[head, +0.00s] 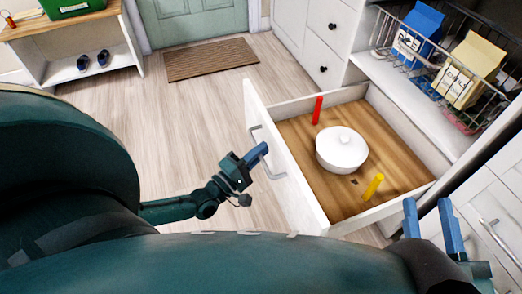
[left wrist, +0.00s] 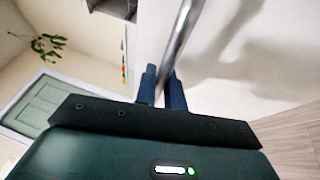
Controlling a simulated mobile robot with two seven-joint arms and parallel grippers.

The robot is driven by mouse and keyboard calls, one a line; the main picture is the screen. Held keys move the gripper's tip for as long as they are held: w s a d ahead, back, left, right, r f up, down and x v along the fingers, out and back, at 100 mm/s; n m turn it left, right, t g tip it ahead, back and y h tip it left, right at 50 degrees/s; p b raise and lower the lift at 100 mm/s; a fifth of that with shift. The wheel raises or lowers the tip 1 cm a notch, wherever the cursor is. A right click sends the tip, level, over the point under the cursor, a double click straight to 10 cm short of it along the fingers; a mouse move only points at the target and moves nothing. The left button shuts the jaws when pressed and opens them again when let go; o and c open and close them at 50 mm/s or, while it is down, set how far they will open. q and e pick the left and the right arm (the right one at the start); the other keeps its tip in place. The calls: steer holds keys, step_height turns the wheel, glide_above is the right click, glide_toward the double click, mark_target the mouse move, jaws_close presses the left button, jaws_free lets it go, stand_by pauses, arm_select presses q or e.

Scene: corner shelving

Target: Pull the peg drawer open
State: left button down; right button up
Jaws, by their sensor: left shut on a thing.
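The peg drawer (head: 295,150) stands pulled out of the white cabinet, with its wooden floor showing. My left gripper (head: 262,152) is shut on the metal drawer handle (head: 277,174) on the drawer's front. In the left wrist view the handle bar (left wrist: 181,38) runs between the blue fingers (left wrist: 162,85). My right gripper (head: 428,212) is open and empty, right of the drawer.
A wire basket (head: 440,75) with a blue and a yellow carton stands on the shelf above the drawer. A doormat (head: 211,60) lies by the green door. A low bench (head: 90,60) with shoes is at back left. The floor left of the drawer is clear.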

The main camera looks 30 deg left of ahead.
arm_select(q)
steer(key=c, duration=1.5)
jaws_free()
